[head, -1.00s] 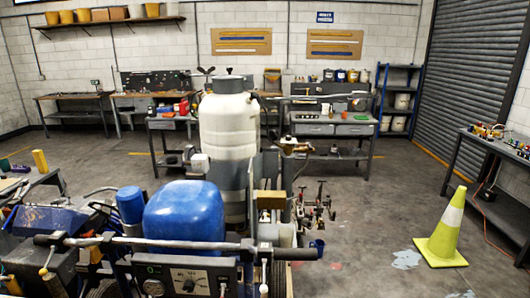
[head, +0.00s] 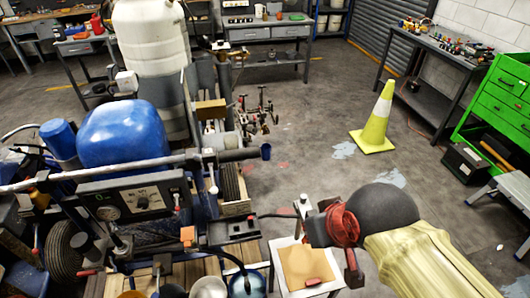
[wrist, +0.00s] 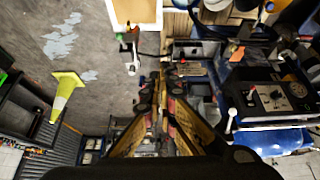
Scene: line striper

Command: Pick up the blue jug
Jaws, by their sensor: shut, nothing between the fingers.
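A large rounded blue container (head: 125,132) sits on the line striper behind its handlebar, with a smaller blue cylinder (head: 58,138) at its left. A round blue vessel (head: 247,284) is cut by the bottom edge of the head view. I cannot tell surely which of these is the jug. My arm reaches in from the lower right of the head view, right of the striper; the fingertips cannot be made out there. In the wrist view my gripper (wrist: 165,82) is shut and empty, above the floor beside the striper's control box (wrist: 272,98).
The handlebar (head: 110,173) crosses in front of the blue container. A small stand with a tan-topped board (head: 303,266) is beside the striper, below my arm. A yellow-green cone (head: 376,122) stands on open floor at right. A green drawer cabinet (head: 497,100) is further right.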

